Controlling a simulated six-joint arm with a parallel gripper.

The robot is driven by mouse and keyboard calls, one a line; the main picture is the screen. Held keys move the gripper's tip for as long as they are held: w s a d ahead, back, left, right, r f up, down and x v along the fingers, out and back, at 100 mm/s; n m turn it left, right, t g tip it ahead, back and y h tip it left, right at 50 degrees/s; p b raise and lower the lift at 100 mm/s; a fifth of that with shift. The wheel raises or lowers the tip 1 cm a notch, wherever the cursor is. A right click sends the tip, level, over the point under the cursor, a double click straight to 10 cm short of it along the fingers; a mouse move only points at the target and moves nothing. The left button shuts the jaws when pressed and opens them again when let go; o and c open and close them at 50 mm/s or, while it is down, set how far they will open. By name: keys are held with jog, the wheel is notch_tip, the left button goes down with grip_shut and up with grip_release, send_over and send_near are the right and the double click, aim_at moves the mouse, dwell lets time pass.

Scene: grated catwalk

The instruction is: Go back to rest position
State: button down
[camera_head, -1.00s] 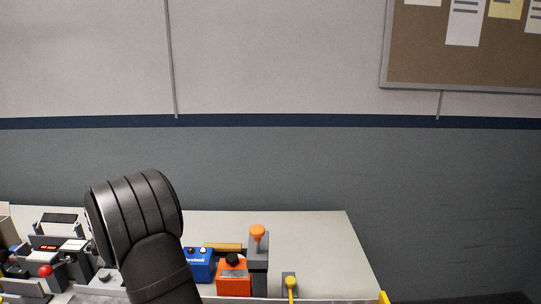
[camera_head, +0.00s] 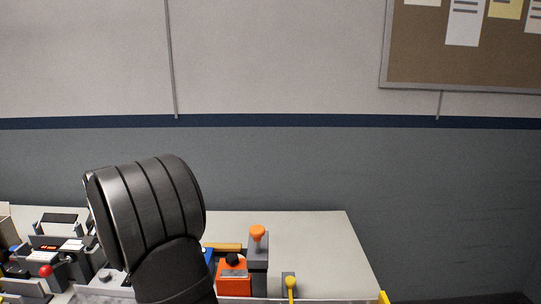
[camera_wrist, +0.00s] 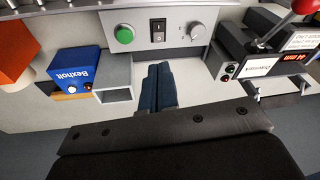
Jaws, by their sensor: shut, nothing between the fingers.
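My gripper (camera_wrist: 158,88) shows in the wrist view with its two dark blue fingers pressed together. It is shut and empty, above the pale table (camera_wrist: 50,118). A grey panel (camera_wrist: 180,28) with a green button, a black rocker switch and a knob lies just beyond the fingertips. A grey open box (camera_wrist: 116,76) is just left of the fingers. In the head view my black arm rises at the lower left and hides part of the table; the gripper is not visible there.
A blue Bexholt box (camera_wrist: 80,70) stands left of the grey box. A device with a red ball lever (camera_wrist: 306,5) stands at the right. In the head view an orange box (camera_head: 233,277) and a yellow-knobbed lever (camera_head: 291,285) stand right of my arm. The table's right end (camera_head: 320,245) is clear.

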jog(key=shift+s+d+r+m+t+y, duration=0.1)
jog(key=shift+s+d+r+m, duration=0.2)
jog(key=shift+r+m, duration=0.2)
jog(key=shift+s+d+r+m+t+y, duration=0.1)
jog(key=shift+s+d+r+m, duration=0.2)
jog(key=shift+r, duration=0.35)
jog(key=shift+s+d+r+m+t+y, duration=0.15)
jog(key=shift+d+r+m, duration=0.15)
jog(key=shift+r+m, duration=0.25)
